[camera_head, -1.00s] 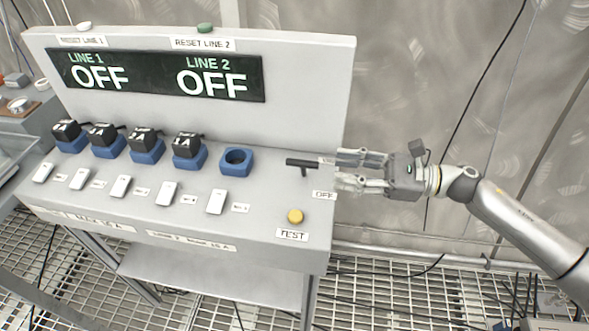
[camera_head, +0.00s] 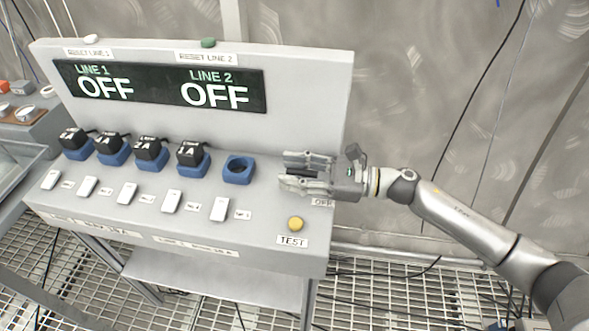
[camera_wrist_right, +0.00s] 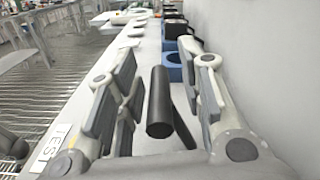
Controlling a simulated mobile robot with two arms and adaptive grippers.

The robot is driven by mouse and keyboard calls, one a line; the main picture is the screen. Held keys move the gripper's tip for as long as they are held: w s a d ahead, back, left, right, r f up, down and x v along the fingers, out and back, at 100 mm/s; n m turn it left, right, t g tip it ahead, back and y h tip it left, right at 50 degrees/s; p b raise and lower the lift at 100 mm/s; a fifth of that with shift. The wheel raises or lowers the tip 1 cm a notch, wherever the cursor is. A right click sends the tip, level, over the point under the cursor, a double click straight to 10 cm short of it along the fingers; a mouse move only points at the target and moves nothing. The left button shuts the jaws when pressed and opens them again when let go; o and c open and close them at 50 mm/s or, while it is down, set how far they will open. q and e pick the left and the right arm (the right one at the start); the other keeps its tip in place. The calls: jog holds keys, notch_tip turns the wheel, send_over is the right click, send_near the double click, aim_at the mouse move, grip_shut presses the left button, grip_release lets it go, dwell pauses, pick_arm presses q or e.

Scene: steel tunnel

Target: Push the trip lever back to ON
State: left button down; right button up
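The trip lever is a black T-shaped handle on the right end of the grey panel (camera_head: 130,225). In the right wrist view the black lever (camera_wrist_right: 159,103) lies between the two fingers, with a gap on each side. My right gripper (camera_head: 288,170) is open around the lever, its fingers reaching left over the panel. In the head view the fingers hide most of the lever. An OFF label (camera_head: 322,202) shows just below the gripper. The display (camera_head: 160,87) reads LINE 1 OFF and LINE 2 OFF. My left gripper is not in view.
A yellow TEST button (camera_head: 295,223) is just below the gripper. An empty blue socket (camera_head: 238,170) is to its left, beside several blue sockets with black plugs. White switches line the front. A green reset button (camera_head: 208,43) tops the upright back.

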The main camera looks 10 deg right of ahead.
grip_shut()
jog(key=shift+f, duration=0.1)
jog(key=shift+w+m, duration=0.1)
jog(key=shift+m, duration=0.2)
jog(key=m, duration=0.1)
jog(key=w+m+b, duration=0.1)
jog(key=shift+w+d+m, duration=0.2)
jog(key=shift+w+m, duration=0.05)
jog(key=shift+m, duration=0.05)
jog(key=shift+w+d+m+b, duration=0.25)
jog(key=shift+w+m, duration=0.35)
jog(key=shift+m, duration=0.35)
jog(key=shift+w+d+m+b, duration=0.2)
jog(key=shift+w+m, duration=0.35)
jog(key=shift+m, duration=0.4)
